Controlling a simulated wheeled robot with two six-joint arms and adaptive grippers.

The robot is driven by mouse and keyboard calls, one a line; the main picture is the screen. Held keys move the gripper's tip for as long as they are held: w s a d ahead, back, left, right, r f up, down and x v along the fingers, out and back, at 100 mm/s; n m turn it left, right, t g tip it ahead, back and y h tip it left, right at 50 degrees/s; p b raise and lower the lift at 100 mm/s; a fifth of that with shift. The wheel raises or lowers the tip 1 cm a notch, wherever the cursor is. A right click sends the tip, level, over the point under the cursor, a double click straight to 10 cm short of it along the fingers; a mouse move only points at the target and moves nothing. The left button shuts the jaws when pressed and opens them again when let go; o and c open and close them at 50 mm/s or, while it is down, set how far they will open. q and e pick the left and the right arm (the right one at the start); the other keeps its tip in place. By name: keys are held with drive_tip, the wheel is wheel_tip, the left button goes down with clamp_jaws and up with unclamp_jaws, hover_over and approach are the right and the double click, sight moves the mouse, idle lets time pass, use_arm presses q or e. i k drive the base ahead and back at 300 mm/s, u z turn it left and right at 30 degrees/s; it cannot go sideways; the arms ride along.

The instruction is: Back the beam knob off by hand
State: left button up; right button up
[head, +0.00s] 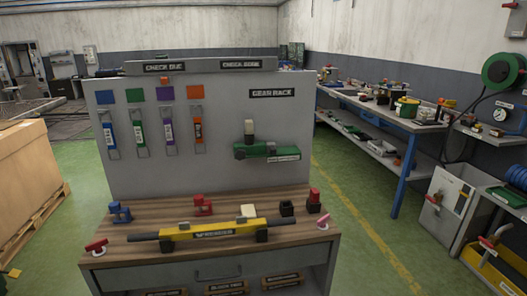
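A yellow beam (212,231) with a dark label lies across the front of the wooden bench top, with black bars reaching out at both ends. It rests on dark blocks. A small cream block or knob (249,211) shows at the beam's back edge, right of its middle; I cannot tell whether it is fixed to the beam. No other part is clearly readable as the beam knob. Neither of my grippers is in view, and nothing is touching the beam.
On the bench (120,238) stand a blue clamp-like part (120,212), a red one (203,206), a black cup (287,208) and a red-topped black part (314,200). Behind rises a grey panel (220,170) with hanging coloured tools and a green tool.

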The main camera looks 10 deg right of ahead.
sight(239, 153)
drive_tip(key=k, duration=0.55)
drive_tip(key=z, duration=0.85)
drive_tip(key=i, duration=0.95)
drive_tip(key=z, duration=0.25)
drive_tip(key=i, duration=1.1)
drive_tip(key=u, duration=0.45)
